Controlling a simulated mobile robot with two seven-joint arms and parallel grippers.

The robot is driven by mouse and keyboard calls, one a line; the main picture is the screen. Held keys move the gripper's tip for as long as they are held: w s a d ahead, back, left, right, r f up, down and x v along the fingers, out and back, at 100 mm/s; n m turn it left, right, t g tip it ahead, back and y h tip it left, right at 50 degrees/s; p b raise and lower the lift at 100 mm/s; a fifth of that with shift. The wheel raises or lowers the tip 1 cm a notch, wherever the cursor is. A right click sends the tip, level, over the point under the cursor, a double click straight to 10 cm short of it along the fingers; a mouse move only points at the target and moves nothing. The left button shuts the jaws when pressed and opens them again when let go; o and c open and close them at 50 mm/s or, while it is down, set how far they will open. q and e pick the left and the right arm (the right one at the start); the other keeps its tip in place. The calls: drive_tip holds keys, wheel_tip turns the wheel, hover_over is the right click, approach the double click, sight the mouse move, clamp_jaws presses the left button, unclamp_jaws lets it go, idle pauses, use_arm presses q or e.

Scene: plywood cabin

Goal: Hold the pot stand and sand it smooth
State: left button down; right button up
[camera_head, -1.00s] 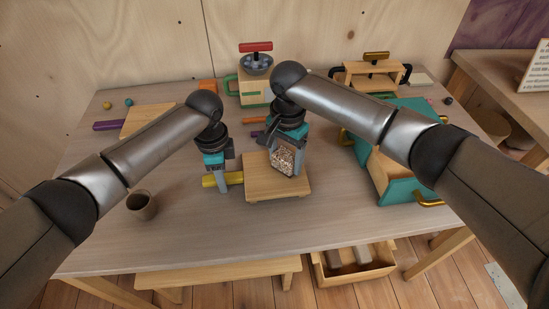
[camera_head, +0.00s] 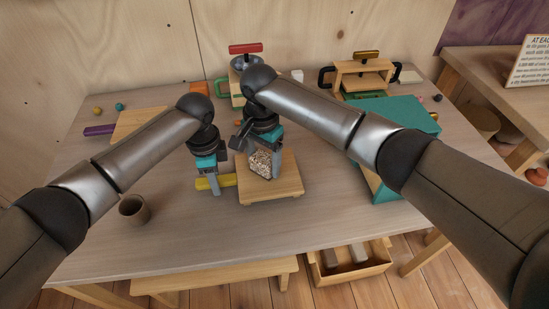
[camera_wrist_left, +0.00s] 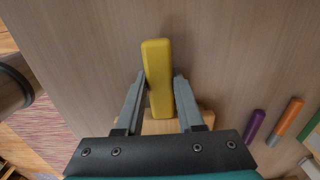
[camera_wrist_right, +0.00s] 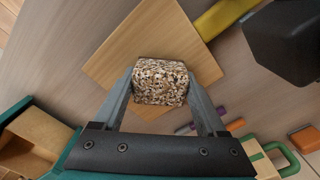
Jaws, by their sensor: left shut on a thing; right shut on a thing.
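The pot stand (camera_head: 287,182) is a square pale wooden board with a yellow handle (camera_head: 229,181), lying at the middle front of the table. My left gripper (camera_head: 211,186) is shut on the yellow handle, which shows between its fingers in the left wrist view (camera_wrist_left: 157,62). My right gripper (camera_head: 264,172) is shut on a speckled brown and white sanding block (camera_head: 260,163). The block is over the board's left part and looks close to its face; I cannot tell if it touches. In the right wrist view the block (camera_wrist_right: 160,82) hides part of the board (camera_wrist_right: 125,48).
A brown cup (camera_head: 133,209) stands at the front left. A board with a purple handle (camera_head: 99,130) lies at the back left. A teal box (camera_head: 400,114) is on the right, partly behind my right arm. A press-like device with a red handle (camera_head: 246,48) stands at the back.

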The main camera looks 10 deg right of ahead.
drive_tip(key=shift+a, duration=1.15)
drive_tip(key=shift+d+r, duration=0.1)
drive_tip(key=shift+r, duration=3.95)
use_arm(q)
drive_tip(key=shift+c, duration=2.2)
unclamp_jaws()
